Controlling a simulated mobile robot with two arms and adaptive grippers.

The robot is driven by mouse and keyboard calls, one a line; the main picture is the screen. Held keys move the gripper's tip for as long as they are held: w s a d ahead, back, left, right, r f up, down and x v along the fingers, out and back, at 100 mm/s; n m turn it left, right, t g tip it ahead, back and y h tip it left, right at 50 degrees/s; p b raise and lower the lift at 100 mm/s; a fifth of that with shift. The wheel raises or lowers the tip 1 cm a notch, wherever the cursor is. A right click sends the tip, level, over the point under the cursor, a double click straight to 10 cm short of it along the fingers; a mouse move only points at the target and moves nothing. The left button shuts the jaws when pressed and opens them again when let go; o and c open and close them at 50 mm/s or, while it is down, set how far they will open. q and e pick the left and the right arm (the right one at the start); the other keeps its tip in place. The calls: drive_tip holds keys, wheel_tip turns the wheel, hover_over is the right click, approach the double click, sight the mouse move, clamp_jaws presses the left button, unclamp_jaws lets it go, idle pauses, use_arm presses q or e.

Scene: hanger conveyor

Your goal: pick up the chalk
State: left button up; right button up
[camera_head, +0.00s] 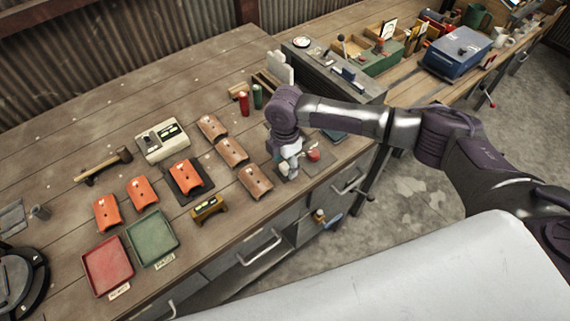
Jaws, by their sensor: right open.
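My right arm comes in from the right. Its gripper (288,168) points down over the front right part of the wooden bench, just above or at a small dark patch. The gripper is open. Small pale and red items show close beside its fingers, with a round red thing (313,155) just to the right. I cannot make out the chalk for certain; it may be hidden by the gripper or too small to tell. My left gripper is not in view.
Curved orange and brown plates (229,151) lie left of the gripper. A red tray (108,267), green tray (153,238), hammer (104,166) and pale device (162,141) are farther left. Red (244,103) and green (257,97) cylinders stand behind. The bench's back left is clear.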

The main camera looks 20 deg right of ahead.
drive_tip(key=shift+f, duration=0.4)
drive_tip(key=c, duration=1.1)
